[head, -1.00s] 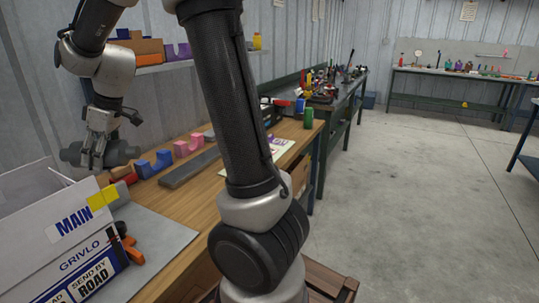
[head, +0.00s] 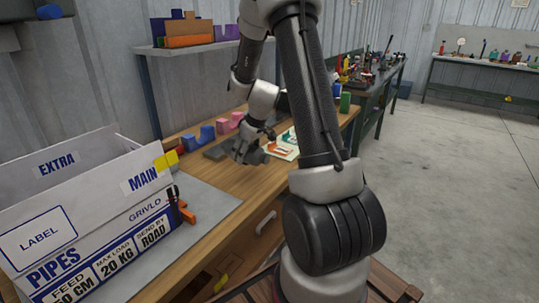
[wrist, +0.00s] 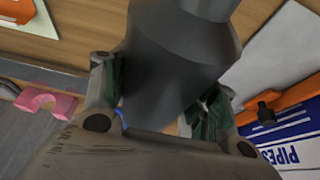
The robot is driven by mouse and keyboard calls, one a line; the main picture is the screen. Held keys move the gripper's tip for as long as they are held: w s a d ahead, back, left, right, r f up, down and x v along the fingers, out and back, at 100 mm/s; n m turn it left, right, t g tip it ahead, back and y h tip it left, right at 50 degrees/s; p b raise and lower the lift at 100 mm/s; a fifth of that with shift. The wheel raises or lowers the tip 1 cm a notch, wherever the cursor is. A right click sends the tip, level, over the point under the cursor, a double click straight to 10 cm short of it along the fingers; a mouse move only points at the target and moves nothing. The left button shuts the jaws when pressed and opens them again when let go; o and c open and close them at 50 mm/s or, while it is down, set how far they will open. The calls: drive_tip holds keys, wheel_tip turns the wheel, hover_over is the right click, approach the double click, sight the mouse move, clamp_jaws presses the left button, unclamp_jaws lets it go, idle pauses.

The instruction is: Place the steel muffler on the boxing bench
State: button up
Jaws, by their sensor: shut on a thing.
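The steel muffler (wrist: 180,65) is a dark grey, rounded can with a narrower neck. In the wrist view it fills the space between the two fingers of my gripper (wrist: 158,100). My gripper (head: 256,138) is shut on it. In the head view the muffler (head: 249,156) shows small and partly hidden under the gripper, over the wooden bench (head: 245,185). I cannot tell whether it touches the bench top. The bench carries a large white carton (head: 95,205) marked PIPES at its near left end.
Pink (head: 224,126) and blue (head: 207,134) cradle blocks stand behind a dark grey strip (head: 216,151). Printed cards (head: 283,152) lie right of the gripper, with a green can (head: 345,102) beyond. An orange-handled tool (head: 184,208) is by the carton. A grey mat (head: 215,208) has bare room.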

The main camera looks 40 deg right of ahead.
drive_tip(key=shift+w+f, duration=0.1)
drive_tip(key=shift+f, duration=3.1)
drive_tip(key=shift+f, duration=0.1)
drive_tip(key=o, duration=1.4)
